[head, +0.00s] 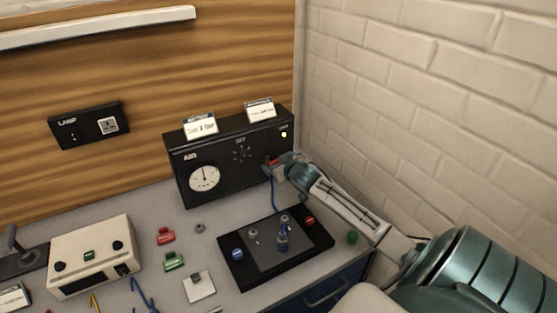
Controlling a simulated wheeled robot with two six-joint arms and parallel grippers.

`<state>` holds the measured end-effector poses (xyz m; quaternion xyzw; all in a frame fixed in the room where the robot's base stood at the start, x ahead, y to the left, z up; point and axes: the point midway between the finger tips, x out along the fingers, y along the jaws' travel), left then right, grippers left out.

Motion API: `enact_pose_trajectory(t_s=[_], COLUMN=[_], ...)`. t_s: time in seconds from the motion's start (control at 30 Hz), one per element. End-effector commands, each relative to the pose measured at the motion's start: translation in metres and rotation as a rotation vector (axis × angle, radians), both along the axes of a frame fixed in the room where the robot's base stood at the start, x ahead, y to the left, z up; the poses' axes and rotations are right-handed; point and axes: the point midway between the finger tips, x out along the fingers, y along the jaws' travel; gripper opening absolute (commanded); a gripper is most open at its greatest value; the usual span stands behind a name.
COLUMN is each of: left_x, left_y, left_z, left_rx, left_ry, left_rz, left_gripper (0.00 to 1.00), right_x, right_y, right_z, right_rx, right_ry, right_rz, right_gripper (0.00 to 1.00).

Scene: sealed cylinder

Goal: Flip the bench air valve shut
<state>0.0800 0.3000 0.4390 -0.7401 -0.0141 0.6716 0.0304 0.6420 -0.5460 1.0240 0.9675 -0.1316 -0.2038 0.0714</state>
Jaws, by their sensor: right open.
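The black air panel (228,163) stands against the wood wall at the back of the bench. It is marked AIR and has a round white gauge (204,178). My right gripper (273,168) is open at the panel's lower right front. A small red part (270,161) shows right at its fingertips; it may be the valve lever. The gripper hides most of the valve, so I cannot tell the lever's position or whether the fingers touch it. My left gripper is not in view.
A cream box (93,254), red clip (165,236) and green clip (173,261) sit to the left. The white brick wall (430,110) bounds the right side.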

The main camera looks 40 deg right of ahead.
Motion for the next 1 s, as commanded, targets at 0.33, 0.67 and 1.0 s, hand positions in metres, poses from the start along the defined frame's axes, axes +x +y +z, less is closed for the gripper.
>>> enact_pose_trajectory(t_s=[0.33,0.67,1.0], left_x=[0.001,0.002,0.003], left_y=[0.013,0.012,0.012], left_z=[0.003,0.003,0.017], left_rx=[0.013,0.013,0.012], left_ry=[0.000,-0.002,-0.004], left_rz=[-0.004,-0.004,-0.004], left_gripper=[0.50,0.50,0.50], right_x=[0.008,0.008,0.007], right_y=[-0.002,-0.002,-0.005], right_z=[-0.004,-0.004,-0.007], right_rx=[0.000,0.000,0.165], right_ry=[0.000,0.001,-0.037], right_rz=[0.001,0.000,0.000], right_gripper=[0.85,0.40,0.40])
